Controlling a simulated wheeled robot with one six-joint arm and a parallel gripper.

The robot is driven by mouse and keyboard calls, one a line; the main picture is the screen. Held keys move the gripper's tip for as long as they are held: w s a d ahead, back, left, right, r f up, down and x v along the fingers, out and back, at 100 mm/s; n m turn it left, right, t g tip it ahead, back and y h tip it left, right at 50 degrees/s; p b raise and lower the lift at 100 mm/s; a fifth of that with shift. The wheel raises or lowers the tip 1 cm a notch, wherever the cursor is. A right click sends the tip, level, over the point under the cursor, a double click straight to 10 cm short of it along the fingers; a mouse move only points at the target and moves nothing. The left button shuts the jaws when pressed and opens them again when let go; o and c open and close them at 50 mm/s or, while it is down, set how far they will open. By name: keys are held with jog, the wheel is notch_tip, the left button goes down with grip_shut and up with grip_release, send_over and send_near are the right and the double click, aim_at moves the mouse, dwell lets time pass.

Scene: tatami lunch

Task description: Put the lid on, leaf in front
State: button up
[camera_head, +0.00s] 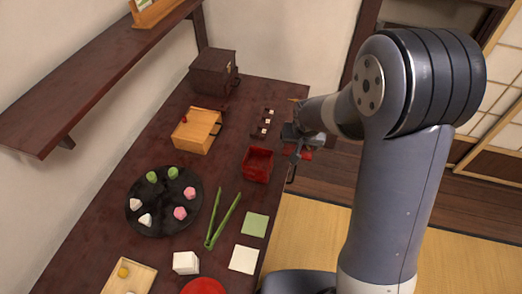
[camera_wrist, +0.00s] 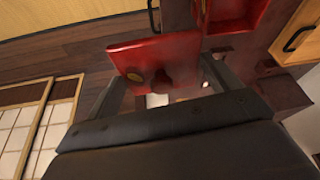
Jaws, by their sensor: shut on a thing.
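My gripper (camera_head: 299,150) is shut on the red lid (camera_wrist: 150,52), which sits between its fingers in the wrist view; the fingers (camera_wrist: 165,80) are at its two sides. The lid shows only as a red sliver in the head view (camera_head: 306,155). The open red box (camera_head: 257,164) stands at the table's right edge. My gripper is right of it, beyond that edge. Part of the box shows at the top of the wrist view (camera_wrist: 235,14).
A row of small white pieces (camera_head: 266,122) and a wooden box (camera_head: 196,131) lie behind the red box. Green tongs (camera_head: 223,218), a green square (camera_head: 255,224) and a black plate (camera_head: 163,202) with several sweets are in front or left. A dark chest (camera_head: 211,72) stands at the back.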

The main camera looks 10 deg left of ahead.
jog(key=a+b, duration=0.2)
jog(key=a, duration=0.2)
jog(key=a+b, duration=0.2)
jog(key=a, duration=0.1)
jog(key=a+b, duration=0.3)
jog(key=a, duration=0.1)
jog(key=shift+s+a+f, duration=0.15)
jog(key=shift+s+a, duration=0.15)
jog(key=shift+s+a+f+b, duration=0.1)
jog(key=shift+a+f+b, duration=0.15)
jog(key=shift+f+b, duration=0.75)
jog(key=shift+s+a+f+b, duration=0.1)
jog(key=shift+a+f+b, duration=0.1)
jog(key=shift+f+b, duration=0.8)
jog(key=shift+f+b, duration=0.55)
jog(key=shift+f, duration=0.35)
jog(key=o, duration=0.8)
jog(key=shift+o, duration=0.2)
jog(key=p+v, duration=0.1)
jog(key=v, duration=1)
jog(key=shift+s+a+f, duration=0.15)
jog(key=shift+a+f, duration=0.05)
